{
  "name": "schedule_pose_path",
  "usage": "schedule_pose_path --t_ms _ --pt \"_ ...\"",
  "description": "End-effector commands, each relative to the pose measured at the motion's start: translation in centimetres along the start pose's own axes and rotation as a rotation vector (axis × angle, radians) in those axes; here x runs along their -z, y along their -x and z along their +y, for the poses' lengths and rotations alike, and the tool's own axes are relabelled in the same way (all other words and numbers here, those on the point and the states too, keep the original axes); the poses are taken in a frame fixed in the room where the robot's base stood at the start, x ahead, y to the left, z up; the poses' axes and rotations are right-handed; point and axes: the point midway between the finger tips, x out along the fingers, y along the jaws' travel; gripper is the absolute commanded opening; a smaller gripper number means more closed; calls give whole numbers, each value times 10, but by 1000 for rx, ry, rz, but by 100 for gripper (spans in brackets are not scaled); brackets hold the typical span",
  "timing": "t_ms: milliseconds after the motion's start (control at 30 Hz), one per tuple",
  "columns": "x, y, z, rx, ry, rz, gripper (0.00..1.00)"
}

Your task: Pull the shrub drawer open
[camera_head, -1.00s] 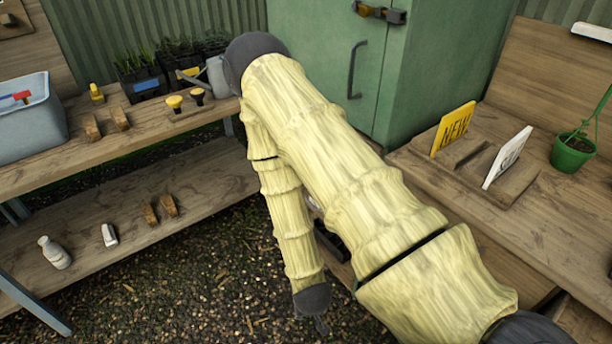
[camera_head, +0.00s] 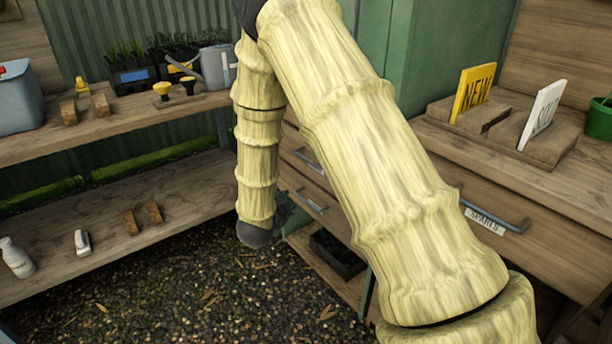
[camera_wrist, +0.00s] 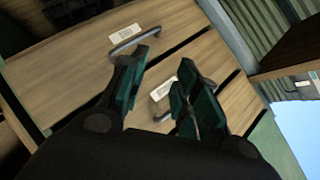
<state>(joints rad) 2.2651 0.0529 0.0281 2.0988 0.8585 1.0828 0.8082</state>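A column of wooden drawers with grey bar handles shows behind my arm in the camera_head view, with an upper handle (camera_head: 308,160) and a lower handle (camera_head: 312,201). In the wrist view, two drawer fronts show with pale labels, one label (camera_wrist: 124,33) beside a handle (camera_wrist: 136,39) and another label (camera_wrist: 164,87) by a second handle (camera_wrist: 207,84). The labels are too small to read, so I cannot tell which is the shrub drawer. My gripper (camera_wrist: 160,85) is open in front of the drawers, its fingers apart with nothing held. My arm hides part of the drawers.
Another closed drawer (camera_head: 535,225) with a label and bar handle sits at the right, under a bench holding a yellow sign (camera_head: 474,88) and a white sign (camera_head: 543,112). A black tray (camera_head: 337,254) lies on the low shelf. The left bench (camera_head: 130,123) stands beside open gravel.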

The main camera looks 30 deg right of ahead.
Motion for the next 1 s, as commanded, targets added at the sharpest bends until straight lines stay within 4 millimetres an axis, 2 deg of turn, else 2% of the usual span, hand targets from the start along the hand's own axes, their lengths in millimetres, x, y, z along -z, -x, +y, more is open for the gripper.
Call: schedule_pose_path --t_ms 33,200,500,800,1000 --pt "-2 -9 -3 15 -61 29 32" --pt "14 -20 -32 61 -272 131 32" --pt "43 -26 -69 133 -605 276 32" --pt "58 -24 -83 160 -738 330 32" --pt "64 -42 -82 159 -741 331 32"
